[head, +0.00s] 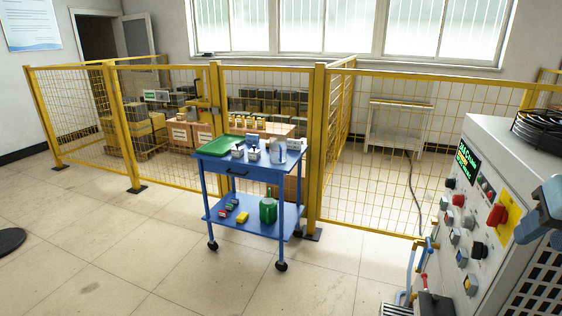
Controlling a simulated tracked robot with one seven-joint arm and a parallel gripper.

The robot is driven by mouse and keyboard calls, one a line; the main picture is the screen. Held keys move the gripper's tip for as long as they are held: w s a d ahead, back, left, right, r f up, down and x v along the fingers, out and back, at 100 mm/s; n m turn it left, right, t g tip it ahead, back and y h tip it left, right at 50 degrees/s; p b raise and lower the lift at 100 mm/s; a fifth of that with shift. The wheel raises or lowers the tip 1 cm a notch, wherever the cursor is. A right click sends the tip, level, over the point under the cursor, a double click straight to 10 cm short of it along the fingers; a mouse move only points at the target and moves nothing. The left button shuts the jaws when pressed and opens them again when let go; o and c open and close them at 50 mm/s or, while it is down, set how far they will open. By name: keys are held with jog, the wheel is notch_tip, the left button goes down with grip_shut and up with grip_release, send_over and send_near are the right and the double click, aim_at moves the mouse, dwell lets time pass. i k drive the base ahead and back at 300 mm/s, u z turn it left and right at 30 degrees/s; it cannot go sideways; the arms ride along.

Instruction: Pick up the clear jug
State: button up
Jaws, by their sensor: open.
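The clear jug (278,151) stands upright on the top shelf of a blue cart (232,172), near its right end. It looks pale and see-through, and it is small in the head view, so its handle cannot be made out clearly. A few small metal-looking items (252,153) stand just left of it. I cannot make out my gripper's fingers in the head view. Nothing is seen touching the jug.
A green tray (220,144) lies on the cart's top left. A green can (268,210) and small red and yellow items are on its lower shelf. Yellow mesh fencing (375,155) stands behind. A control cabinet (480,200) fills the right. Floor in front is clear.

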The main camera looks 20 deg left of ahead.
aim_at(277, 144)
jog(key=u, duration=0.15)
jog(key=k, duration=0.25)
jog(key=z, duration=0.3)
jog(key=i, duration=0.15)
jog(key=u, duration=2.65)
jog(key=i, duration=1.65)
jog(key=z, duration=2.45)
